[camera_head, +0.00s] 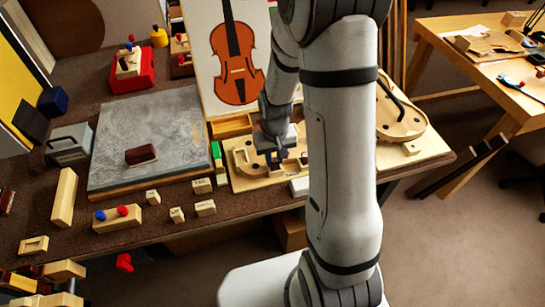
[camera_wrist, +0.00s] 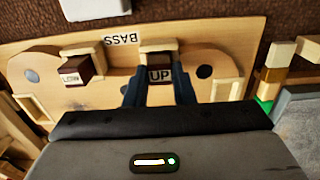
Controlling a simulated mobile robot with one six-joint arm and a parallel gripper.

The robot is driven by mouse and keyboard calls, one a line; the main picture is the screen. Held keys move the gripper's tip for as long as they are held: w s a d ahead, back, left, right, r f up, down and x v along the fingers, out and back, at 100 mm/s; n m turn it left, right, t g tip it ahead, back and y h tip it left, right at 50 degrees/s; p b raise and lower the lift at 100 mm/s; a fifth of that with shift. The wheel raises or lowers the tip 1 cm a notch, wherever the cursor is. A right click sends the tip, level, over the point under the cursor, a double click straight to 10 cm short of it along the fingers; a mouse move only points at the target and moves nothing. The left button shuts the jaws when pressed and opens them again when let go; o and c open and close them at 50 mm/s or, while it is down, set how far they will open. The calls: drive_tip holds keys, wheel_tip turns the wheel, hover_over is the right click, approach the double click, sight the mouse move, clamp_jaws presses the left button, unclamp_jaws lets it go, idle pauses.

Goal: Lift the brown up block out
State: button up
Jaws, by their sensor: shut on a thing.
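The brown up block (camera_wrist: 160,66) shows in the wrist view with a white label reading "UP". It is between the two dark fingers of my gripper (camera_wrist: 159,88), which is shut on it. The block is at a pale wood notch in the light wooden board (camera_wrist: 115,88) marked "BASS"; I cannot tell whether it is clear of the notch. A second brown block (camera_wrist: 77,68), its label hard to read, sits in a similar notch to the left. In the head view my gripper (camera_head: 277,163) is down at the wooden board (camera_head: 240,182), and the up block is hidden.
A grey slab (camera_head: 180,125) bearing a dark red-brown block (camera_head: 141,155) lies left of the board. Several small labelled wooden blocks (camera_head: 205,208) lie along the bench front. A violin picture (camera_head: 236,55) stands behind my gripper. A second table (camera_head: 480,60) is at the right.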

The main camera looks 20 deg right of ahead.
sight(275, 160)
drive_tip(key=shift+c, duration=0.7)
drive_tip(key=shift+r+p, duration=0.45)
drive_tip(key=shift+r, duration=0.25)
idle(0.5)
drive_tip(key=shift+r+p, duration=1.85)
drive_tip(key=shift+r, duration=0.7)
wheel_tip(275, 160, up, 7)
drive_tip(key=p, duration=0.5)
